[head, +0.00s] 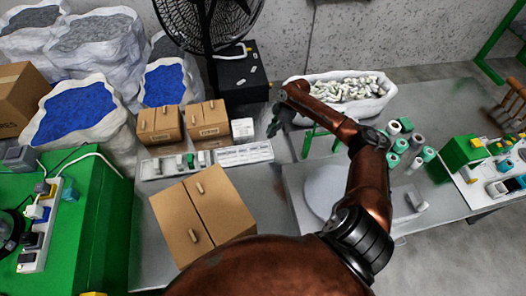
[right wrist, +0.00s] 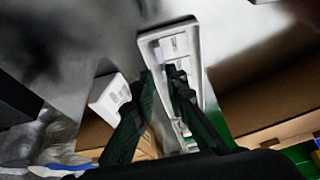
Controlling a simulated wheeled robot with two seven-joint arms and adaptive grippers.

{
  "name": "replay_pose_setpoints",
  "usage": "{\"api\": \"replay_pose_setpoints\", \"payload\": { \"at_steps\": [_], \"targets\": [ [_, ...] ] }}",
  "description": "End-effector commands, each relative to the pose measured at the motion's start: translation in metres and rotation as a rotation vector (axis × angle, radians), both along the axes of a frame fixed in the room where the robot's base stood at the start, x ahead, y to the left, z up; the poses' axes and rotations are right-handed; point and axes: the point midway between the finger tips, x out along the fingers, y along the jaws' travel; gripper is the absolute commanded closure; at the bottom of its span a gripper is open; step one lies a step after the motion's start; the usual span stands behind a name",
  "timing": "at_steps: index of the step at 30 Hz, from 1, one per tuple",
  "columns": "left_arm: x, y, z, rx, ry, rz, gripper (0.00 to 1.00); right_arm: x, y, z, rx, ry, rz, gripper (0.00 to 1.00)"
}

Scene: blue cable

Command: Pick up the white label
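A small white block with dark print (head: 243,129), which may be the label, stands beside the cardboard boxes. A white tray (head: 262,147) just in front of it holds flat white pieces that may also be labels. My right gripper (head: 275,124) is just right of the block and above the tray's right end. In the right wrist view, its two dark fingers (right wrist: 161,76) are apart, with part of the tray (right wrist: 199,45) visible beyond them. A white block (right wrist: 112,98) shows left of the fingers. I see nothing held. My left gripper is not in view.
Small cardboard boxes (head: 207,122) stand left of the block, and a larger one (head: 200,215) lies in front of the tray. A fan (head: 207,25) stands behind. A white bin of pale pieces (head: 345,95) and green-and-white spools (head: 401,146) are to the right.

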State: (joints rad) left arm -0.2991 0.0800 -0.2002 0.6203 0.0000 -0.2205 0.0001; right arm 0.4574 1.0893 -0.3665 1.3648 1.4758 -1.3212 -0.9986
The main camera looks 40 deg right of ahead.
Motion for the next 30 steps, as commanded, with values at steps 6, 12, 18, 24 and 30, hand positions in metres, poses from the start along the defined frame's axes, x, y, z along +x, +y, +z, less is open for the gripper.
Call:
{"api": "replay_pose_setpoints", "payload": {
  "at_steps": [6, 12, 18, 24, 30],
  "targets": [
    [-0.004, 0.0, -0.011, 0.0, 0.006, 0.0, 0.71, 0.002, 0.003, -0.021, 0.0, 0.003, -0.001, 0.88],
    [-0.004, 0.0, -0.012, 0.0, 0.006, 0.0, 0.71, 0.005, 0.008, -0.037, 0.0, 0.002, -0.002, 0.88],
    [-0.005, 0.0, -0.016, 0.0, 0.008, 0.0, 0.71, 0.009, 0.015, -0.058, 0.0, 0.004, -0.002, 0.88],
    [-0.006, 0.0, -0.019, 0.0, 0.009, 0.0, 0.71, 0.014, 0.022, -0.082, 0.0, 0.003, -0.004, 0.88],
    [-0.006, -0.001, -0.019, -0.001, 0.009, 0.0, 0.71, 0.014, 0.022, -0.082, -0.001, 0.003, -0.005, 0.88]
  ]
}}
